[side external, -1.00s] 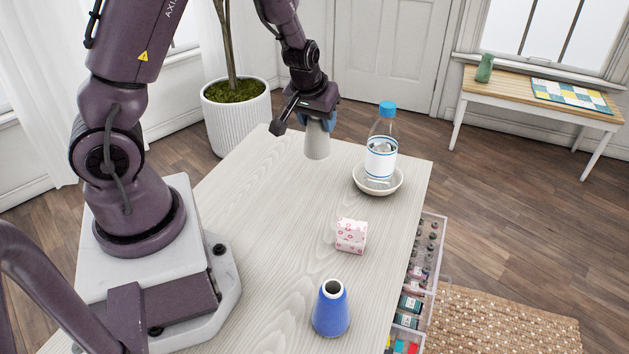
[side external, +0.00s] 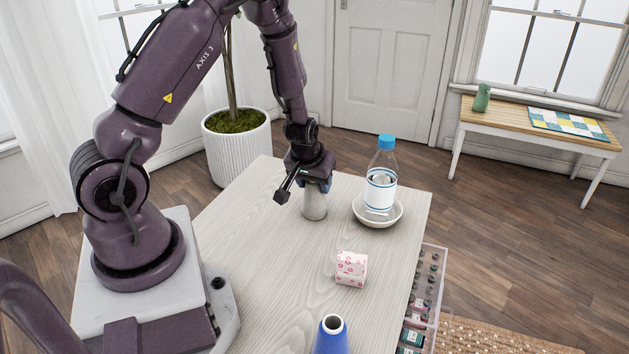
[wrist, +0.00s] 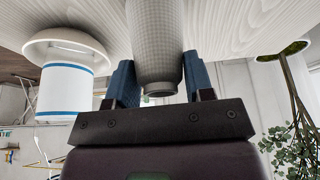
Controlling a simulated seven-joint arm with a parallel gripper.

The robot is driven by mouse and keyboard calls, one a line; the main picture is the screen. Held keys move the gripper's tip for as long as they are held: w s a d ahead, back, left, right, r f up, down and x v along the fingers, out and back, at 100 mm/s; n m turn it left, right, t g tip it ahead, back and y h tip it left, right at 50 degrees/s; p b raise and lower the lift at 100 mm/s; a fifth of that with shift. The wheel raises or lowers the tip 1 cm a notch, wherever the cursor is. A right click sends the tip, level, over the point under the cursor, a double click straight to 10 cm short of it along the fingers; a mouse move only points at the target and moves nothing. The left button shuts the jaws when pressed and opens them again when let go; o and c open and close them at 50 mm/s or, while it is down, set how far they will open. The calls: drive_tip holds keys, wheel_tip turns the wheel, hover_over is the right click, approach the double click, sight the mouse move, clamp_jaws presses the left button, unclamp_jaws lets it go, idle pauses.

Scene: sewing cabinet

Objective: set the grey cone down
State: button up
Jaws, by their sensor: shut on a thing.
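The grey cone (side external: 314,205) is upright at the far part of the pale wooden table, left of the bowl with the bottle. My gripper (side external: 315,187) is shut on its narrow upper part from above. In the wrist view, the cone (wrist: 155,40) sits between the two blue finger pads, and its narrow, open-looking end points toward the gripper palm. The cone's base is at or very close to the tabletop (side external: 260,250); I cannot tell whether it touches.
A clear bottle with a blue cap (side external: 382,175) stands in a white bowl (side external: 366,219) just right of the cone. A pink-patterned box (side external: 350,269) and a blue cone (side external: 331,340) are nearer. Clear drawers (side external: 427,285) stick out at the right edge. Table left of the box is bare.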

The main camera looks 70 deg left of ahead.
drive_tip(key=shift+f, duration=0.1)
drive_tip(key=o, duration=1.2)
drive_tip(key=s+d+r+m+t+h, duration=0.1)
drive_tip(key=s+d+r+m+h, duration=0.15)
drive_tip(key=d+r, duration=0.55)
drive_tip(key=s+d+r+m+h, duration=0.1)
drive_tip(key=s+d+r, duration=0.3)
drive_tip(key=r, duration=0.8)
drive_tip(key=s+d+r+m+t, duration=0.1)
drive_tip(key=s+d+r+m, duration=0.4)
drive_tip(key=s+r, duration=0.3)
drive_tip(key=shift+s+d+r, duration=0.15)
drive_tip(key=shift+s+d, duration=0.15)
drive_tip(key=shift+d, duration=0.4)
drive_tip(key=shift+m, duration=0.25)
